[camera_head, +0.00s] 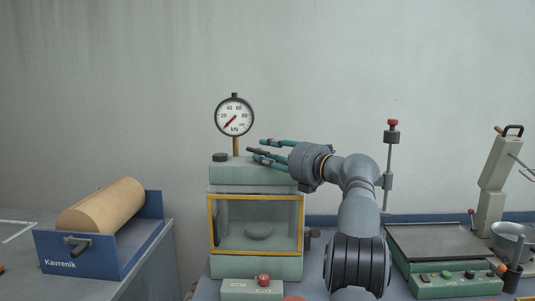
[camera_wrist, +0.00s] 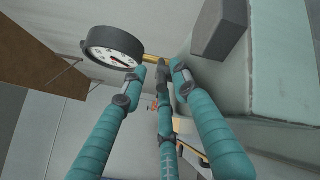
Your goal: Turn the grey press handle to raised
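The press (camera_head: 254,176) is a grey-green machine with a round dial gauge (camera_head: 235,115) on a yellow stem. The gauge also shows in the wrist view (camera_wrist: 113,47). My gripper (camera_head: 259,149) is above the right part of the press top, its three teal fingers pointing left toward the stem. The fingers are spread apart with gaps between them. A dark grey piece (camera_wrist: 163,80) shows between the outer fingertips; I cannot tell whether it is the press handle or the middle fingertip. A dark grey block (camera_head: 221,157) sits on the press top, left of the stem.
A yellow-framed window (camera_head: 212,225) is on the press front, with a control box (camera_head: 252,287) below. A blue tray with a tan roll (camera_head: 102,206) stands left. A red-topped post (camera_head: 391,150) and a green-based plate machine (camera_head: 455,287) stand right.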

